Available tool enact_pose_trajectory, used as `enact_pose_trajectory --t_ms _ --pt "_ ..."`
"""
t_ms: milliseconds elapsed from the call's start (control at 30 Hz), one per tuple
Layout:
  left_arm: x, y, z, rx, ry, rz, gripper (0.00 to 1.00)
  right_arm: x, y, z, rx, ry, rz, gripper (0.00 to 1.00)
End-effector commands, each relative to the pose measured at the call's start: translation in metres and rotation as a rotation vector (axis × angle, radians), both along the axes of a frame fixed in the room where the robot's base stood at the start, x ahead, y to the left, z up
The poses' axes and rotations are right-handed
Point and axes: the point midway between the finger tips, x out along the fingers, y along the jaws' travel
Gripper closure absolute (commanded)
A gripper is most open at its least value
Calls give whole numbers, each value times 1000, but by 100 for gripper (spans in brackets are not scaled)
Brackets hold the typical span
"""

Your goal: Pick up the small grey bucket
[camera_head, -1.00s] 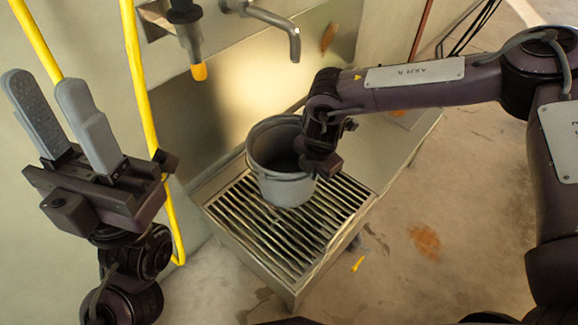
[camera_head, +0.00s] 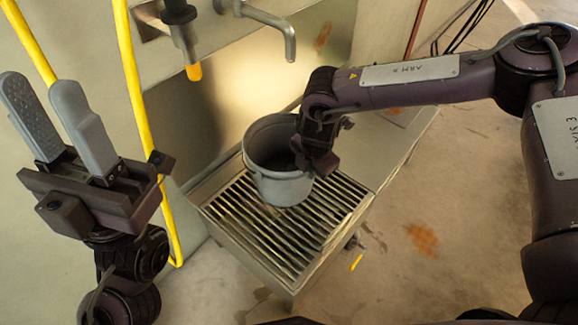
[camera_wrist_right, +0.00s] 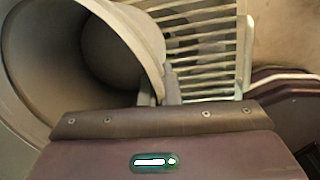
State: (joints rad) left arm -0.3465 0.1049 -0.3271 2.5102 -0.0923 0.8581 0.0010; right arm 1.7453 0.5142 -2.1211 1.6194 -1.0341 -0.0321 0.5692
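The small grey bucket (camera_head: 283,187) stands upright, mouth up, over the metal grate (camera_head: 243,225). I cannot tell whether its base touches the grate. My right gripper (camera_head: 304,163) is at the bucket's right rim, its fingers largely hidden in the head view. In the right wrist view the bucket (camera_wrist_right: 140,25) fills the left side. The right gripper's fingers (camera_wrist_right: 160,92) show close together with the bucket's rim between them, so it appears shut on the rim. My left gripper (camera_head: 52,115) is raised at the left, empty, its two grey fingers apart.
A yellow hose (camera_head: 136,75) hangs between the left gripper and the bucket. A metal shelf (camera_head: 385,150) lies to the right. Open floor (camera_head: 460,215) is at the right.

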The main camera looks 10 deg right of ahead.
Motion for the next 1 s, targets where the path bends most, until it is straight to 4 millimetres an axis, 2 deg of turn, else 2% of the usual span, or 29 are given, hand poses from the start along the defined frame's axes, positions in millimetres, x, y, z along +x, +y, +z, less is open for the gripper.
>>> enact_pose_trajectory --t_ms 533,767,1000 --pt "8 -3 1 17 46 1 64 2 2 16 7 -5 0 100" --pt "30 -12 -10 63 171 4 64 2 2 35 7 -6 0 100" --pt "50 -21 -23 112 292 6 64 2 2 46 7 -5 2 100"
